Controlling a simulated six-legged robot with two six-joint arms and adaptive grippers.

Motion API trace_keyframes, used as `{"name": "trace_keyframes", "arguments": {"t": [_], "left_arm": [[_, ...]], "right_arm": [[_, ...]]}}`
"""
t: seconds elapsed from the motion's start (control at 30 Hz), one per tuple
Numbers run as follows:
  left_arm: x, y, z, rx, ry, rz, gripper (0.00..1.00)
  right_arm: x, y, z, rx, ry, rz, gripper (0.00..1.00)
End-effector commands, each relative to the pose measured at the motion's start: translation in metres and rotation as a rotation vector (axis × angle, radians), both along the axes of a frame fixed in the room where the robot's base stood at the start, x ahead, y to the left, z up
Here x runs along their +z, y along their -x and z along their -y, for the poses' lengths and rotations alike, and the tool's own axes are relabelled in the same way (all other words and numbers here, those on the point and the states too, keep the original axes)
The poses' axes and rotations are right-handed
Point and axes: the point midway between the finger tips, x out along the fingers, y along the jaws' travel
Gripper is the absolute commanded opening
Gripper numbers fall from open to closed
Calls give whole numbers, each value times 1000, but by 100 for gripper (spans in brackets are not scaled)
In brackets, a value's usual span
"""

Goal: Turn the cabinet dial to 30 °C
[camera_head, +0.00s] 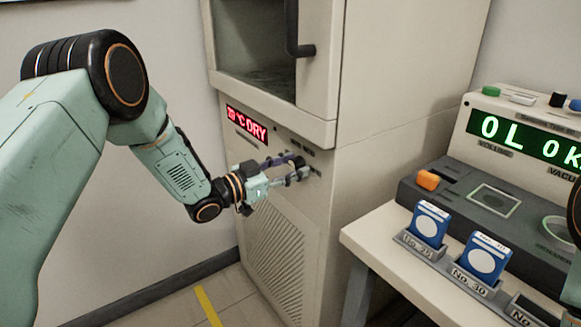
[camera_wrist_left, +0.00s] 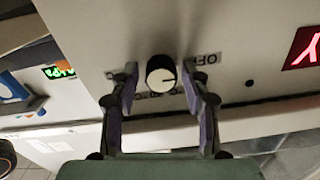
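The cabinet (camera_head: 290,215) stands in the middle of the head view, with a red lit display (camera_head: 246,124) that ends in "DRY"; its temperature digits are too small to read surely. The cabinet dial (camera_wrist_left: 161,74) is a round knob with a pale face and dark side, seen in the left wrist view between my fingers. My left gripper (camera_wrist_left: 162,82) is open, with one finger on each side of the dial and a gap visible on both sides. In the head view my left gripper (camera_head: 296,170) is at the cabinet's front panel and mostly hides the dial. My right gripper is not in view.
A bench (camera_head: 372,232) at the right holds a grey device (camera_head: 450,185), a green lit display (camera_head: 530,140) and blue cards in slots (camera_head: 428,222). The cabinet's upper door has a dark handle (camera_head: 300,48). The floor in front of the cabinet is clear.

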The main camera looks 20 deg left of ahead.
Motion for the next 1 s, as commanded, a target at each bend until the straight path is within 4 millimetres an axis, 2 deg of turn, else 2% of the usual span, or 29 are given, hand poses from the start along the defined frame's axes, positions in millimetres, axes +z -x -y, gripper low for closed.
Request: {"name": "trace_keyframes", "arguments": {"t": [0.07, 0.5, 0.77, 1.0], "left_arm": [[0, 0, 0, 0, 0, 0, 37], [0, 0, 0, 0, -1, -1, 0], [0, 0, 0, 0, -22, 16, 0], [0, 0, 0, -1, -121, 92, 0]], "right_arm": [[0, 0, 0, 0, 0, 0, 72], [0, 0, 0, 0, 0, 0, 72], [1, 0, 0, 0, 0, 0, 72], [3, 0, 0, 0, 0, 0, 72]]}}
